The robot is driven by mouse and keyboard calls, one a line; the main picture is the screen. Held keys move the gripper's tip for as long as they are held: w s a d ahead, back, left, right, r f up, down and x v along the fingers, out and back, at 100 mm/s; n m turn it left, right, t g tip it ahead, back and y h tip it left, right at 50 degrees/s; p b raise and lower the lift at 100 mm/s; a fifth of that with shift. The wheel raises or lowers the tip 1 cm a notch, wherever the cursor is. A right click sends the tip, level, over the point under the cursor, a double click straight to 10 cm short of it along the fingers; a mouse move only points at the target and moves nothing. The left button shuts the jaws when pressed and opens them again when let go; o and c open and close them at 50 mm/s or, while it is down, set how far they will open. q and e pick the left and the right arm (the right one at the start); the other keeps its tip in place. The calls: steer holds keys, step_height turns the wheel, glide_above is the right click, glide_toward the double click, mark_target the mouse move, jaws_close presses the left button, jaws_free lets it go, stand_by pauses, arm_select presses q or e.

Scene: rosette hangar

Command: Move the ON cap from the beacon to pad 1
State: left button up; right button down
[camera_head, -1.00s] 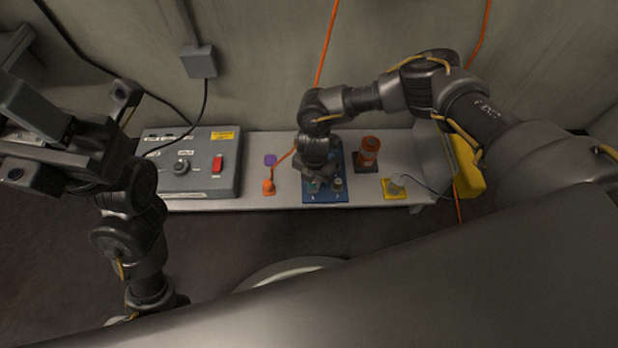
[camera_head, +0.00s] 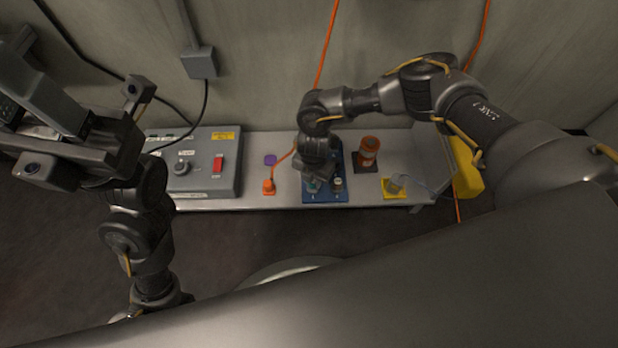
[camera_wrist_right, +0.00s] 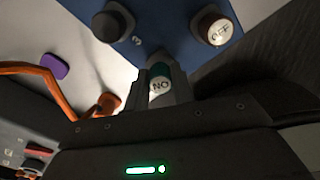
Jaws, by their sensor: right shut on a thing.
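My right gripper (camera_head: 314,184) is over the front left of the blue board (camera_head: 325,160). In the right wrist view its fingers (camera_wrist_right: 162,88) are shut on the teal ON cap (camera_wrist_right: 159,84), whose white label faces the camera upside down. I cannot tell whether the cap touches the board. The small number 1 shows at the board's front left; pad 1 itself is hidden by the gripper. The OFF cap (camera_wrist_right: 213,25) stands on the board beside the held cap. An orange, white-banded post, perhaps the beacon (camera_head: 368,150), stands right of the board. My left gripper (camera_head: 88,125) is open and empty at the left.
A grey control box (camera_head: 205,160) with a red switch stands at the bench's left. A yellow pad (camera_head: 394,188) with a grey item is at the right.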

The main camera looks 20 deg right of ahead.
steer(key=shift+f, duration=0.2)
stand_by(0.5)
steer(key=shift+f, duration=0.25)
steer(key=shift+f, duration=0.1)
stand_by(0.6)
steer(key=c, duration=1.1)
jaws_free()
